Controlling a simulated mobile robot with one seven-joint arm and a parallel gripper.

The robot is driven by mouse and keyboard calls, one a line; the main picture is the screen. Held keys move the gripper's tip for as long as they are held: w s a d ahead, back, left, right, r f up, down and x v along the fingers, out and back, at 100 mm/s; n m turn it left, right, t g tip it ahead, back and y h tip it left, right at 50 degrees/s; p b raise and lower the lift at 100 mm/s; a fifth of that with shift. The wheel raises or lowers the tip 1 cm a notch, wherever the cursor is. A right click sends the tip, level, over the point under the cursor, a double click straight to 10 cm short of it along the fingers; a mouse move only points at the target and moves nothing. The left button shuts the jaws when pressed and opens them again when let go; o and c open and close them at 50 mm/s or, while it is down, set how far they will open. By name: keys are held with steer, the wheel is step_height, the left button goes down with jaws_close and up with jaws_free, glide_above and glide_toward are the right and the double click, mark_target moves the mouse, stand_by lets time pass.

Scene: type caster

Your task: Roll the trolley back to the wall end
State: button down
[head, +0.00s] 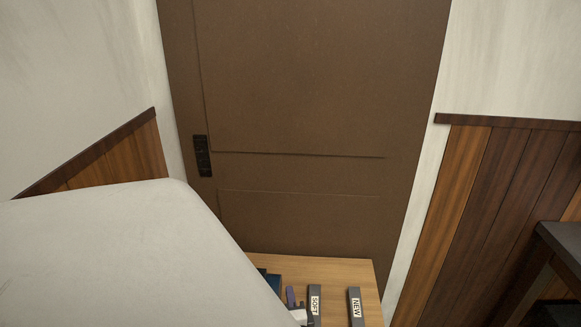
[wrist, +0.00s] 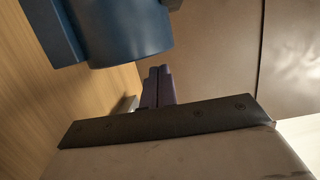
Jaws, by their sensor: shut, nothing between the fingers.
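A light wooden top (head: 342,273) shows at the bottom of the head view, in front of a brown door. It may be the trolley's top, but I cannot tell; no wheels or handle show. My gripper (head: 290,291), with purple fingers, is at this top's near left part, and its lower part is cut off by the frame. In the wrist view my gripper (wrist: 160,71) has its two fingers together and holds nothing. A pale wooden surface (wrist: 103,75) lies to its left there. Whether the fingers touch anything is unclear.
Two dark bars with white labels, one (head: 314,305) beside my gripper and one reading NEW (head: 355,306), are on the wooden top. A blue object (wrist: 120,30) is close above my fingers in the wrist view. The door (head: 290,80) stands behind; a dark table (head: 562,240) is at right.

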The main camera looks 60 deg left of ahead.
step_height(320, 180, up, 19)
steer(key=p, duration=0.5)
steer(key=shift+p, duration=0.35)
steer(key=shift+r, duration=0.15)
